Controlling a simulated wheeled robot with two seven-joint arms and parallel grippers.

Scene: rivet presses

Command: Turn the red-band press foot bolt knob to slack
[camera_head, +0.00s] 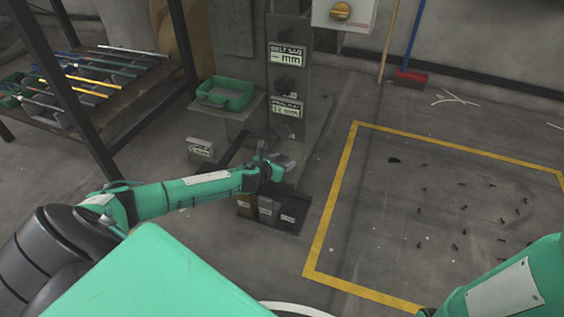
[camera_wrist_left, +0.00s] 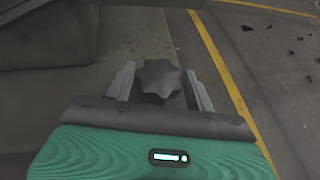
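A dark grey lobed knob (camera_wrist_left: 160,78) shows in the left wrist view, between the two grey fingers of my left gripper (camera_wrist_left: 161,90). The fingers are spread, one on each side of the knob, with narrow gaps that look clear; contact lower down cannot be told. In the head view my left gripper (camera_head: 280,160) is at the foot of the grey press column (camera_head: 318,95), and I cannot make out the knob there. No red band shows in either view. My right gripper is out of view; only part of my right arm shows at lower right.
Labelled bins (camera_head: 267,209) stand just below my left gripper. A green tray (camera_head: 225,93) sits on a ledge behind my forearm. A rack of tools (camera_head: 100,75) stands at left. Yellow-marked floor (camera_head: 400,220) at right holds scattered small dark pieces.

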